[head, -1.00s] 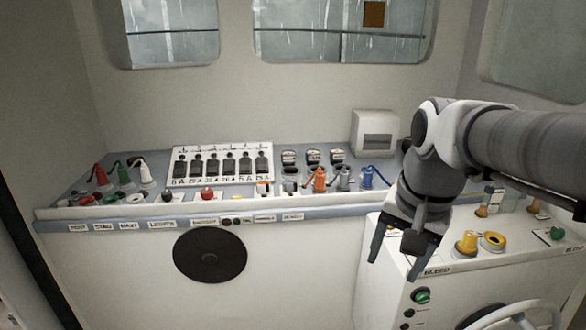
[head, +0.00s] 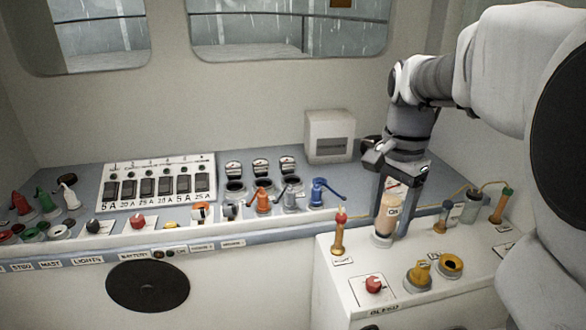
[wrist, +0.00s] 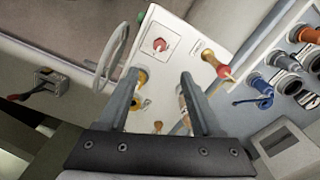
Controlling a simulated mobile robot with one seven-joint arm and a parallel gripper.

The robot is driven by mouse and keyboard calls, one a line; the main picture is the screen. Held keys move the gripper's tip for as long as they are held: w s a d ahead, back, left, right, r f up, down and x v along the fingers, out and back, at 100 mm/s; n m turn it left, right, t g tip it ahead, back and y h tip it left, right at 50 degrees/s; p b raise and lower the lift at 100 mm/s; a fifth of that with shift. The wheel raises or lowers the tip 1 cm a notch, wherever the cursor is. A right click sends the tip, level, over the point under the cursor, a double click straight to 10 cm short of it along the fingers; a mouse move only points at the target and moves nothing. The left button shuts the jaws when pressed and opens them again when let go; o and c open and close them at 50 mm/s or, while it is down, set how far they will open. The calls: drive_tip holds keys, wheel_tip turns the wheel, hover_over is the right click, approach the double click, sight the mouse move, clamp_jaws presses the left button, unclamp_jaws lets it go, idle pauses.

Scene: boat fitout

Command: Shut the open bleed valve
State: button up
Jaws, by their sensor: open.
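The white cabinet (head: 340,285) at the right has a label on its front edge that seems to read BLEED (head: 384,312). Just above the label is a red knob (head: 374,284) on a square plate; it also shows in the wrist view (wrist: 159,46). Right of it are a yellow-handled fitting (head: 419,274) and a yellow ring (head: 449,264). A red-tipped brass fitting (head: 340,232) stands at the left. I cannot tell which valve is open. My gripper (head: 391,216) is open above the cabinet's back, its fingers around or in front of a beige cylinder (head: 387,210).
Brass fittings with blue (head: 440,217) and green (head: 502,205) tops stand at the back right. The blue console (head: 270,215) on the left holds switches and coloured levers. A handwheel (wrist: 112,55) shows beside the cabinet in the wrist view.

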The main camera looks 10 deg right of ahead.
sight(374, 280)
wheel_tip(374, 280, down, 17)
drive_tip(key=shift+d+f, duration=0.15)
idle(0.5)
drive_tip(key=shift+w, duration=0.1)
clamp_jaws()
